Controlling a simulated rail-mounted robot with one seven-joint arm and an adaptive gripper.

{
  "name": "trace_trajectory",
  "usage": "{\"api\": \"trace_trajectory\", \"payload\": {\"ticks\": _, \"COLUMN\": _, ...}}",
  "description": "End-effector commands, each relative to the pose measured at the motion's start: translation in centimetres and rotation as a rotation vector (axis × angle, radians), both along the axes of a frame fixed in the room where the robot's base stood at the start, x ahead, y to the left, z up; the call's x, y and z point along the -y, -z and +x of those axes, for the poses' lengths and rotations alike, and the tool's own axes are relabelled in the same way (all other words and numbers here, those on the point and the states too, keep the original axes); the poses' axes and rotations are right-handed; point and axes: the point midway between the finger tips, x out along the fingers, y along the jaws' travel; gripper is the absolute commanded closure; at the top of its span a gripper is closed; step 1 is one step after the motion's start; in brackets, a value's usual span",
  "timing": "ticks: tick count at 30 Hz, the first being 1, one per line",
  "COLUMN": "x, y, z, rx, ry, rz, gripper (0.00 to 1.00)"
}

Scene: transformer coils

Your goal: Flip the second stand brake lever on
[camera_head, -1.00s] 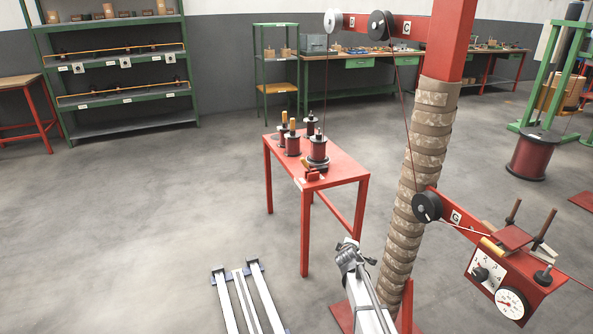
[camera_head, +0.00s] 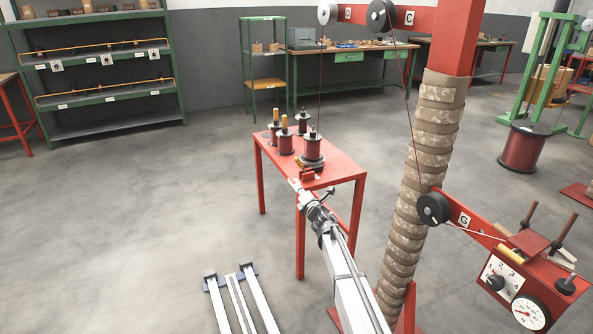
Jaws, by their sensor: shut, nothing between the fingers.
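Several dark red wire spools on stands are on the red table (camera_head: 345,168): a front one (camera_head: 313,149), one left of it (camera_head: 285,145), and others behind. A small red block (camera_head: 308,174) sits by the table's near edge, below the front spool, with a small tan piece beside it. I cannot tell for certain which part is the second stand's brake lever or how it is set. My gripper (camera_head: 297,187) is at the table's near edge, just below and left of the red block. Its fingers are small in view and look shut and empty. I cannot tell whether they touch anything.
A wrapped red post (camera_head: 428,170) stands right of my arm, with pulleys and a dial box (camera_head: 515,285) on it. A thin wire rises from the front spool to the upper pulley (camera_head: 326,12). The floor left of the table is clear.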

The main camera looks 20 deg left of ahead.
Motion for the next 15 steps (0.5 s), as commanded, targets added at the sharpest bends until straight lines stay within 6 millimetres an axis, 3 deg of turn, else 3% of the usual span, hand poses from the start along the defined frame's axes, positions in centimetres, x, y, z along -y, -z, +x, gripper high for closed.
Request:
{"api": "trace_trajectory", "payload": {"ticks": 8, "x": -0.9, "y": 0.1, "z": 1.0, "rx": -0.002, "ry": 0.001, "rz": 0.001, "gripper": 1.00}}
{"api": "trace_trajectory", "payload": {"ticks": 15, "x": -3.7, "y": 0.1, "z": 4.0, "rx": -0.002, "ry": 0.002, "rz": 0.001, "gripper": 1.00}}
